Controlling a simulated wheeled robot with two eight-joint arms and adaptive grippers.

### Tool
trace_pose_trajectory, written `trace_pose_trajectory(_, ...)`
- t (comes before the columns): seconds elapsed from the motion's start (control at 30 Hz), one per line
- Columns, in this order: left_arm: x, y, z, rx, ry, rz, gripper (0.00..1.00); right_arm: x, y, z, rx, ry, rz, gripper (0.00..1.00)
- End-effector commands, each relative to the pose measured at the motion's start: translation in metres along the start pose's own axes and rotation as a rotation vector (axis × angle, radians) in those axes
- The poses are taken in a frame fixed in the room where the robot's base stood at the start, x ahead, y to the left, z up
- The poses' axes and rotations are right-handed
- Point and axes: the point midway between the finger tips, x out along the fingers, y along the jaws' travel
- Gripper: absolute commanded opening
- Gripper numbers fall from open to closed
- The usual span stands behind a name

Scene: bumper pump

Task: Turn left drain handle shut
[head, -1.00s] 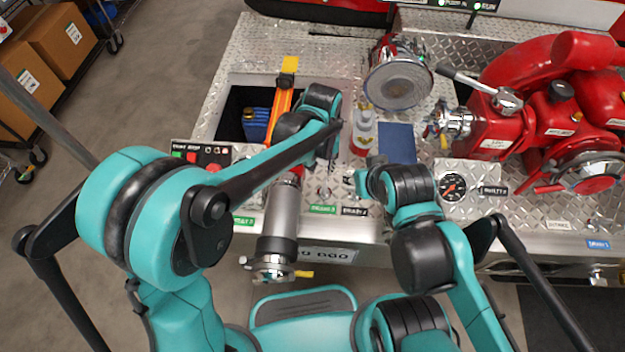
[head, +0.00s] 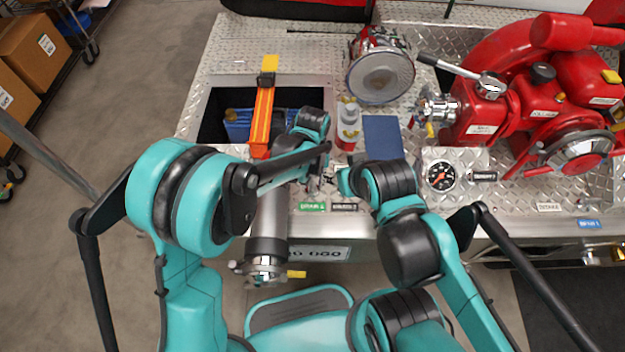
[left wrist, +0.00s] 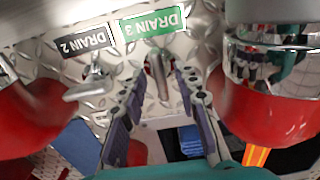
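The drain handle at the green DRAIN 3 label (left wrist: 152,22) is a metal lever (left wrist: 160,75) on the diamond-plate panel. In the left wrist view, my left gripper (left wrist: 163,73) is open, with one finger on each side of this lever; I cannot tell whether either touches it. A second metal lever (left wrist: 88,86) stands beside it by the black DRAIN 2 label (left wrist: 84,40), outside the fingers. In the head view the green label (head: 312,206) shows below my left gripper (head: 325,178), whose fingers are small there. My right gripper (head: 344,182) is close beside it, its fingers unclear.
A grey pipe with a chrome end (head: 266,240) stands left of the labels, close to my left arm. A white and red bottle (head: 348,128), a blue book-like item (head: 383,137) and a gauge (head: 440,175) lie beyond and right. A red pump (head: 530,110) fills the right.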

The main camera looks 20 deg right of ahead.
Motion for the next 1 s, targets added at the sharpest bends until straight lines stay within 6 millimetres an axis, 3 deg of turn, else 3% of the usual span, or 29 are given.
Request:
trace_pose_trajectory(0.07,-0.0003,-0.0001,0.0,0.0,0.0,0.0,0.31,-0.0002,0.0,-0.0002,0.0,0.0,0.0,0.4)
trace_pose_trajectory(0.17,-0.0004,-0.0001,0.0,0.0,0.0,0.0,0.05,-0.0002,0.0,-0.0002,0.0,0.0,0.0,0.4)
trace_pose_trajectory(0.2,-0.0004,-0.0001,0.0,0.0,0.0,0.0,0.0,-0.0002,0.0,-0.0002,0.0,0.0,0.0,0.4)
trace_pose_trajectory(0.67,-0.0004,0.0,0.0,0.05,0.0,0.0,0.0,0.0001,0.0,0.0001,0.0,0.0,0.0,0.4)
trace_pose_trajectory(1.0,-0.0002,0.0,0.0,0.288,0.0,0.0,0.0,0.0011,0.0,0.0008,0.0,0.0,0.0,0.4)
